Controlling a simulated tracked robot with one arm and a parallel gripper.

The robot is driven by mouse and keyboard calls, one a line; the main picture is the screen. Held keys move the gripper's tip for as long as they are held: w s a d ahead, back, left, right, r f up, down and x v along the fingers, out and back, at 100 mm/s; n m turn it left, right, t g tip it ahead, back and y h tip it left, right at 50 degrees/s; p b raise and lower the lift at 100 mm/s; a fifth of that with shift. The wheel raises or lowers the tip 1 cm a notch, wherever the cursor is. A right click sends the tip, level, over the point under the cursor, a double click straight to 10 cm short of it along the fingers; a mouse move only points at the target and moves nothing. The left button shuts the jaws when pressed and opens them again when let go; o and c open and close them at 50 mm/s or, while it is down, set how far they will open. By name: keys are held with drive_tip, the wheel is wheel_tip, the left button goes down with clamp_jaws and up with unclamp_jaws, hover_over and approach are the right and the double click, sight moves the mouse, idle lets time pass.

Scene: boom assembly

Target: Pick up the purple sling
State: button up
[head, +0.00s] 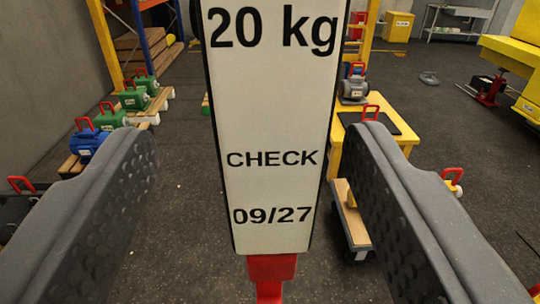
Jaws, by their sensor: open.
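No purple sling shows in the head view. My gripper (250,137) is open, with one dark, studded jaw at the left and the other at the right. A tall white plate (272,130) marked "20 kg", "CHECK" and "09/27" stands upright in the picture between the jaws, apart from both. A red piece (270,272) shows under its lower end. I cannot tell what the plate is fixed to. The plate and jaws hide much of the middle and both lower sides.
Green units (133,96) and a blue unit (84,139) with red handles stand at the left by a rack. A yellow table (340,131) and a low wooden cart (350,214) are behind the right jaw. A yellow machine (512,52) is far right. Dark floor (430,100) is open between.

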sight(270, 95)
drive_tip(key=shift+w+d+r, duration=0.15)
drive_tip(key=shift+w+r, duration=0.1)
drive_tip(key=shift+w, duration=0.15)
drive_tip(key=shift+w+d+r+p, duration=0.15)
drive_tip(key=shift+w+p, duration=0.2)
drive_tip(key=shift+w, duration=0.7)
drive_tip(key=shift+w+d+p, duration=0.1)
drive_tip(key=shift+w+p, duration=0.25)
drive_tip(key=shift+w, duration=0.7)
clamp_jaws()
